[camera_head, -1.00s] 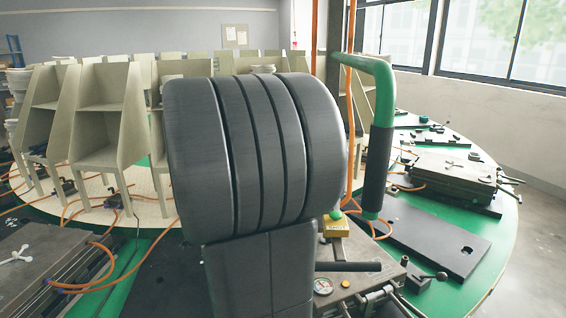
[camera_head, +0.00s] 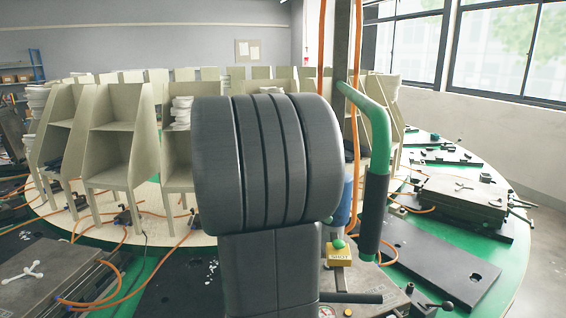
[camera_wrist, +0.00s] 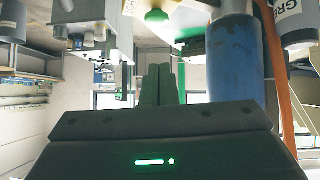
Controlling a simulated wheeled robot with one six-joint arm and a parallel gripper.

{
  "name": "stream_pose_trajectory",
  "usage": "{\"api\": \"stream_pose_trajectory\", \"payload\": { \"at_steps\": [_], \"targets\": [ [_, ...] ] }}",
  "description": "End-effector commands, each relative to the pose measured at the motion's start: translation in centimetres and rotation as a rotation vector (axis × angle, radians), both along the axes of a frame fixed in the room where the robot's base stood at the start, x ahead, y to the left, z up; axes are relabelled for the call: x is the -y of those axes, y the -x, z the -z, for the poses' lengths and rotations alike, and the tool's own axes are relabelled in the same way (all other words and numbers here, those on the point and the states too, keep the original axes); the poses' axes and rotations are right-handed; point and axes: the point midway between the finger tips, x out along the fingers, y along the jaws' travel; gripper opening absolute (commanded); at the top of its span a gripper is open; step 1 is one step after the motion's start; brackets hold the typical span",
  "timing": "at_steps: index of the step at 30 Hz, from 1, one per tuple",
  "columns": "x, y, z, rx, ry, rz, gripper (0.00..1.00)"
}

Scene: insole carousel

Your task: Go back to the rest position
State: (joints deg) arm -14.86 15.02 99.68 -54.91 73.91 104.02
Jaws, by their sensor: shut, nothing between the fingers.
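My gripper (camera_wrist: 159,84) shows in the wrist view, its two fingers together in the middle with nothing between them. The wrist view looks upside down here, with a blue cylinder (camera_wrist: 233,60) and a green button (camera_wrist: 157,17) near the top. In the head view my own large dark arm links fill the centre and hide the gripper.
A round green carousel table (camera_head: 490,262) carries beige shelf units (camera_head: 120,140) on the left and metal moulds (camera_head: 462,198) on the right. A green bent handle (camera_head: 377,130) and a yellow button box (camera_head: 341,255) stand just right of my arm. Grey floor is clear at far right.

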Motion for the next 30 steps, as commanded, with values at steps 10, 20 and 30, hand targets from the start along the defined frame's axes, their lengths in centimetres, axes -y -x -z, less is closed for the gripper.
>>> {"api": "stream_pose_trajectory", "payload": {
  "at_steps": [10, 20, 30],
  "targets": [
    [-2.1, 0.6, -1.7, 0.000, -0.001, 0.000, 0.00],
    [-1.7, 0.5, -1.4, -0.002, 0.001, 0.003, 0.00],
    [2.4, -0.5, 2.1, -0.004, 0.001, 0.004, 0.00]
  ]
}}
